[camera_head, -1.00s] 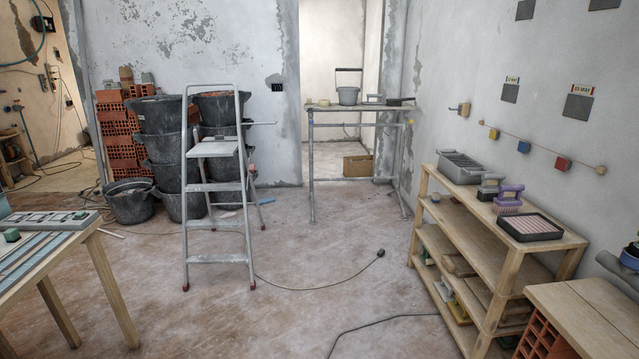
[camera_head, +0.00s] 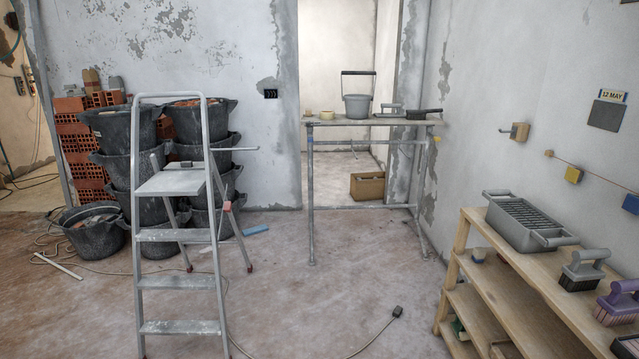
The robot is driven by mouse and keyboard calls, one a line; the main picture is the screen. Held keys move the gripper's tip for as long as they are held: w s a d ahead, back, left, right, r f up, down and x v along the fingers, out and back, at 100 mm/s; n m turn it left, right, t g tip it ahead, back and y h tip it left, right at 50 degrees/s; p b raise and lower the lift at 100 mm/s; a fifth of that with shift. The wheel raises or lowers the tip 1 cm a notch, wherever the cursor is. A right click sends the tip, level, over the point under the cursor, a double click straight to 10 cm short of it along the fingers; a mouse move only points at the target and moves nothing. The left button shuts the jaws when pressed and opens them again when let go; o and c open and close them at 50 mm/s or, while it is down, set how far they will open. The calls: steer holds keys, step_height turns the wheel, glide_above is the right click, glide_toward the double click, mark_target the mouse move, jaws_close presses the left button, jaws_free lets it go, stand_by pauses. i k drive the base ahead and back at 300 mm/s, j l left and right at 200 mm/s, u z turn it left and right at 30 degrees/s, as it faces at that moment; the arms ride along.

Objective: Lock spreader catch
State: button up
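A grey metal stepladder (camera_head: 177,236) stands open left of centre, in front of stacked black buckets. Its platform (camera_head: 172,183) lies level with a small dark object on it. A thin bar (camera_head: 237,149) sticks out to the right from its upper part. A small reddish piece (camera_head: 227,206) shows on the right side below the platform; whether it is the spreader catch, and whether it is locked, I cannot tell at this size. The rear legs stand on the floor with red feet. My gripper is not in view.
Rubble-filled black buckets (camera_head: 117,145) stand behind the ladder beside bricks (camera_head: 78,140). A high metal table (camera_head: 338,122) holds a grey bucket (camera_head: 358,106). A wooden shelf (camera_head: 530,281) is at the right. A cable with a plug (camera_head: 397,311) lies on otherwise open floor.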

mark_target(226, 206)
steer(key=i+l+u, duration=0.2)
steer(key=i+u, duration=0.25)
steer(key=i, duration=0.4)
steer(key=i+l+u, duration=0.4)
steer(key=i+l, duration=0.15)
steer(key=i, duration=0.25)
steer(key=i+l+u, duration=0.45)
steer(key=i+l, duration=0.45)
steer(key=i, duration=0.2)
steer(key=i+l+u, duration=0.1)
steer(key=i, duration=0.3)
steer(key=i+l, duration=0.35)
steer(key=i+j+u, duration=0.05)
steer(key=i, duration=0.05)
